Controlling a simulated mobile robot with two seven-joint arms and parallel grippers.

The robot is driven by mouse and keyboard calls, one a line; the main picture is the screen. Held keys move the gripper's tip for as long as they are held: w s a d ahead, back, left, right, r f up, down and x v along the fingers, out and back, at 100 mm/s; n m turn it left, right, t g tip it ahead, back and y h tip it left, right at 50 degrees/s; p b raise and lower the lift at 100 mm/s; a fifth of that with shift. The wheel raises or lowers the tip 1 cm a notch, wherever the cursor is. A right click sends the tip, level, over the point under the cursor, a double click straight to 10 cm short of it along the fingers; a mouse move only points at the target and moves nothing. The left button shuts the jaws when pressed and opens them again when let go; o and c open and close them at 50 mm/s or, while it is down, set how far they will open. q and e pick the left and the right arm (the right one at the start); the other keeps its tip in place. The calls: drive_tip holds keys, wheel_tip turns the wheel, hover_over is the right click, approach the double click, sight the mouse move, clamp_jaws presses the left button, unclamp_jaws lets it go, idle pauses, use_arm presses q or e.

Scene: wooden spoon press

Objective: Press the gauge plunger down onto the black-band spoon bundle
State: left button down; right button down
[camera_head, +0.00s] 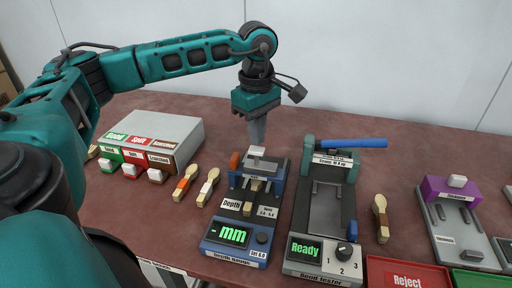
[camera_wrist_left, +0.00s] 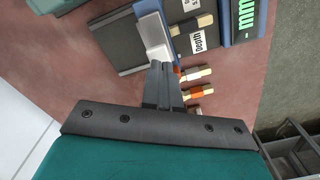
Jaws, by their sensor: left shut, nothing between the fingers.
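The depth gauge (camera_head: 238,229) is a blue and dark device on the table, its green display showing a dash and "mm". Its pale plunger top (camera_head: 257,151) stands at the back of the gauge; it also shows in the left wrist view (camera_wrist_left: 153,28). A wooden spoon bundle with a black band (camera_wrist_left: 192,26) lies in the gauge by the plunger, partly hidden in the head view. My left gripper (camera_head: 257,138) points down, shut and empty, its fingertips just above or at the plunger top; I cannot tell whether they touch. My right gripper is not in view.
Orange-band (camera_head: 185,183) and white-band (camera_head: 208,186) spoons lie left of the gauge. The bend tester (camera_head: 322,215), with a blue lever, stands close on its right. A grey sorting box (camera_head: 170,130) is at left. A red reject tray (camera_head: 378,268) and purple-topped device (camera_head: 450,193) are at right.

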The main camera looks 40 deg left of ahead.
use_arm(q)
drive_tip(key=shift+f+b, duration=1.1)
drive_tip(key=shift+f, duration=0.4)
idle(0.8)
drive_tip(key=shift+r+p, duration=2.85)
drive_tip(key=shift+r, duration=0.7)
